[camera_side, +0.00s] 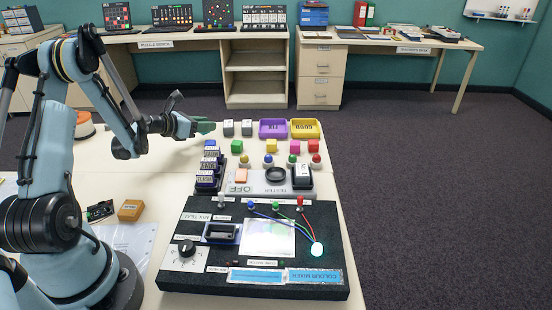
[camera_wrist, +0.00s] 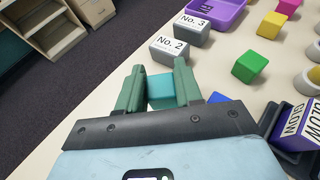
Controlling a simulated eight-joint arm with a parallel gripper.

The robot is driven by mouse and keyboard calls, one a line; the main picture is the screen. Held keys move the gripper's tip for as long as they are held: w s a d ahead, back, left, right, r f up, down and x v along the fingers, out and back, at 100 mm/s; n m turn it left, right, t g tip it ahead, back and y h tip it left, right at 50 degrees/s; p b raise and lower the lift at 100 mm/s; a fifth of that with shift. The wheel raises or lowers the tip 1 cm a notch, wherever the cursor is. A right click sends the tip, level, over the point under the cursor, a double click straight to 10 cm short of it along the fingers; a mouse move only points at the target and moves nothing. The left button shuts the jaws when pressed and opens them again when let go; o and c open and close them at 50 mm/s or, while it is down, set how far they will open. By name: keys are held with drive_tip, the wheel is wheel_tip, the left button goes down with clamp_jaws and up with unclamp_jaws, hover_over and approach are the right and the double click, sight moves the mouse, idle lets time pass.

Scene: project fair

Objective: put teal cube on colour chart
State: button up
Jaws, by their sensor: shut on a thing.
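The teal cube (camera_wrist: 161,91) sits between the two green fingers of my gripper (camera_wrist: 157,74) in the wrist view. My gripper is shut on it. In the side view my gripper (camera_side: 204,127) is over the far left part of the table, left of the grey number blocks; I cannot pick out the cube there. I cannot surely tell which thing is the colour chart. A pale, faintly tinted panel (camera_side: 267,237) lies on the black colour mixer board (camera_side: 180,278), well nearer the side camera than my gripper.
Grey blocks No. 2 (camera_wrist: 180,48) and No. 3 (camera_wrist: 192,28) stand close to my fingers. A blue cube (camera_wrist: 217,98) and a green cube (camera_wrist: 250,66) are to the right. Purple (camera_side: 273,129) and yellow (camera_side: 305,129) trays lie at the table's far edge.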

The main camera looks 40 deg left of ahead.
drive_tip(key=shift+f, duration=1.25)
drive_tip(key=shift+f, duration=0.2)
drive_tip(key=o, duration=0.7)
drive_tip(key=shift+r, duration=0.15)
